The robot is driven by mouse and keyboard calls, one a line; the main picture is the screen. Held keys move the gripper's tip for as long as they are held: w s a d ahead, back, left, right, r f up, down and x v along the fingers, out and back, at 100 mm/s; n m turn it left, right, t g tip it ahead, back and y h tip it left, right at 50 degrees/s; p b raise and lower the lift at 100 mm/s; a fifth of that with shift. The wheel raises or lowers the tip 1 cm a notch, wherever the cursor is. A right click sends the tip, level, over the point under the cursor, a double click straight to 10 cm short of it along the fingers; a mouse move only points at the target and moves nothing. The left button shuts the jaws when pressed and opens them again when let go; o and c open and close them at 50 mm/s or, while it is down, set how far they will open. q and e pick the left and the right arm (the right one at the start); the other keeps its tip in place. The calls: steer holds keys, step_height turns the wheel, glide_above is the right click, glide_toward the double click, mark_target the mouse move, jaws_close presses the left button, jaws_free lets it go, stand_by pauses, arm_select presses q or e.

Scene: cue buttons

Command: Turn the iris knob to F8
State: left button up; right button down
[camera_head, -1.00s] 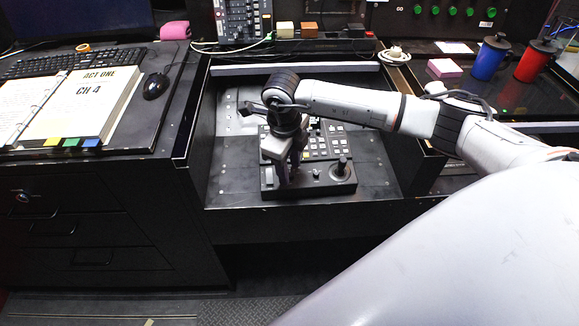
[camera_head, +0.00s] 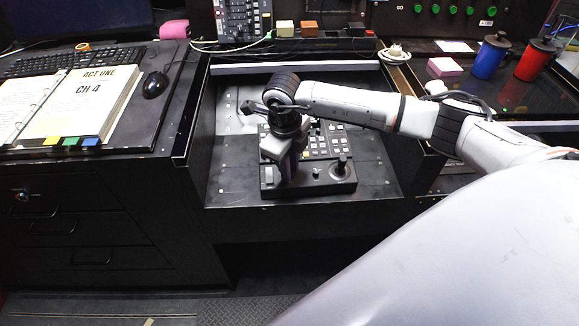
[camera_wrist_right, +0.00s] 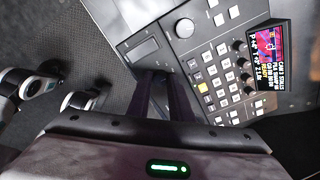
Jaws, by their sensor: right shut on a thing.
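The black camera control panel (camera_head: 325,176) lies in the recessed bay of the desk, with button rows and a joystick (camera_head: 342,167). In the right wrist view the same panel (camera_wrist_right: 215,40) shows the joystick (camera_wrist_right: 184,28) from above and a small lit screen (camera_wrist_right: 266,50). I can make out no iris value on it. My right gripper (camera_head: 286,176) points down at the panel's left front part. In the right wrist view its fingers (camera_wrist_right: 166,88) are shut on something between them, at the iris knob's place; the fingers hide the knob.
An open binder (camera_head: 85,100), a mouse (camera_head: 155,84) and a keyboard (camera_head: 70,62) lie on the left desk. Blue (camera_head: 489,58) and red (camera_head: 535,60) bottles and a pink pad (camera_head: 445,67) stand at right. The bay's walls enclose the panel; its floor is clear left of it.

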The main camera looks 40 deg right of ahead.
steer(key=shift+m, duration=3)
steer(key=c, duration=1.6)
jaws_free()
steer(key=shift+r+b, duration=0.15)
steer(key=shift+b, duration=0.15)
steer(key=r, duration=1)
steer(key=shift+s+a, duration=0.2)
steer(key=shift+a, duration=0.05)
